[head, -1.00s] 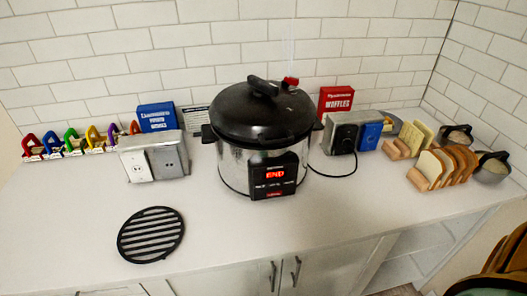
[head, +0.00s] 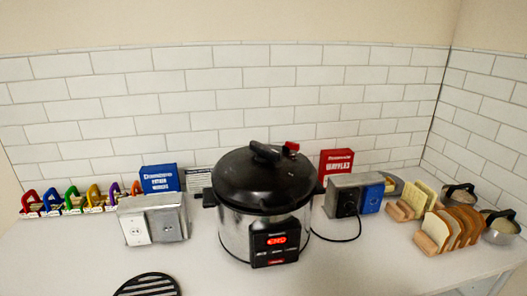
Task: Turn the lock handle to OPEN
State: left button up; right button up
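A pressure cooker (head: 245,236) with a steel body and black lid (head: 263,178) stands on the white counter in the middle of the head view. A black handle (head: 265,153) sits on top of the lid, with a small red piece (head: 291,147) beside it. Its front panel (head: 277,240) shows red lit letters that seem to read END. Any lock markings are too small to read. Neither of my grippers is in view.
A white-and-grey outlet box (head: 153,220) stands left of the cooker, with a black round grate (head: 148,285) in front. A grey-and-blue box (head: 354,196) with a black cord stands right. Bread slices in racks (head: 452,229) and pans (head: 500,227) are far right. Counter (head: 350,270) is clear in front.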

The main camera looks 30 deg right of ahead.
aim_at(265, 154)
jog(key=z, duration=1.3)
